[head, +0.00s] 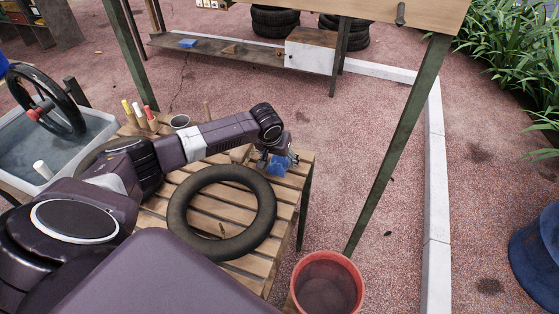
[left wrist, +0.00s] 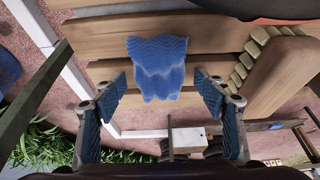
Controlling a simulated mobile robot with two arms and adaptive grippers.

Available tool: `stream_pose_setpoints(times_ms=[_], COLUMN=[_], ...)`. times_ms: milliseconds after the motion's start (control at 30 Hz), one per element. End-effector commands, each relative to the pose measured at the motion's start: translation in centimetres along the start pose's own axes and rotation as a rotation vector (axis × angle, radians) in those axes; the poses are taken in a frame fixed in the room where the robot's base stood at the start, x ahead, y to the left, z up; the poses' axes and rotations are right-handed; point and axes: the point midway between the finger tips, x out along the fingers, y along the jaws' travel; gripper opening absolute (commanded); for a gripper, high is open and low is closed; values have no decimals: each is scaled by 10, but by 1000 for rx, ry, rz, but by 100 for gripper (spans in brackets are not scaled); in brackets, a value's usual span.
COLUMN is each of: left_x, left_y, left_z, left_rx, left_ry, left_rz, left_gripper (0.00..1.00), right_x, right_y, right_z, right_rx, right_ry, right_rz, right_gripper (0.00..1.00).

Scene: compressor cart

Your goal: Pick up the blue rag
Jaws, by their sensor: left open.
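The blue rag (head: 280,165) lies on the slatted wooden table (head: 256,268), near its far right corner. In the left wrist view the crumpled blue rag (left wrist: 158,68) lies on the wooden slats, centred a little beyond my fingertips. My left gripper (head: 276,158) is over the rag in the head view and hides part of it. In the left wrist view my left gripper (left wrist: 162,82) is open, with one blue-padded finger on each side of the rag and nothing between the pads. My right gripper is in neither view.
A black tyre ring (head: 222,212) lies on the table beside my left arm. A brush (left wrist: 268,75) with a wooden body lies close to the rag. A red bucket (head: 327,284) stands at the table's near right. A green post (head: 398,145) rises to the right.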

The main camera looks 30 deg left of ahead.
Motion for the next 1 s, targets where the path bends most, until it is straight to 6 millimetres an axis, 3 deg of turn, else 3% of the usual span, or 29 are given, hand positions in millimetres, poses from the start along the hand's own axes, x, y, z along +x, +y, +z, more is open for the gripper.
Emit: stream_pose_setpoints(times_ms=[300, 700, 1000], left_x=[1, 1, 1], left_y=[0, 0, 0], left_z=[0, 1, 1], left_rx=[1, 1, 2], left_ry=[1, -1, -1], left_rz=[0, 0, 0], left_gripper=[65, 21, 20], right_x=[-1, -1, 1], right_y=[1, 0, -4], right_z=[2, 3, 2], right_rx=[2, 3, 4], right_ry=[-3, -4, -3], right_rz=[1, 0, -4], right_gripper=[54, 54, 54])
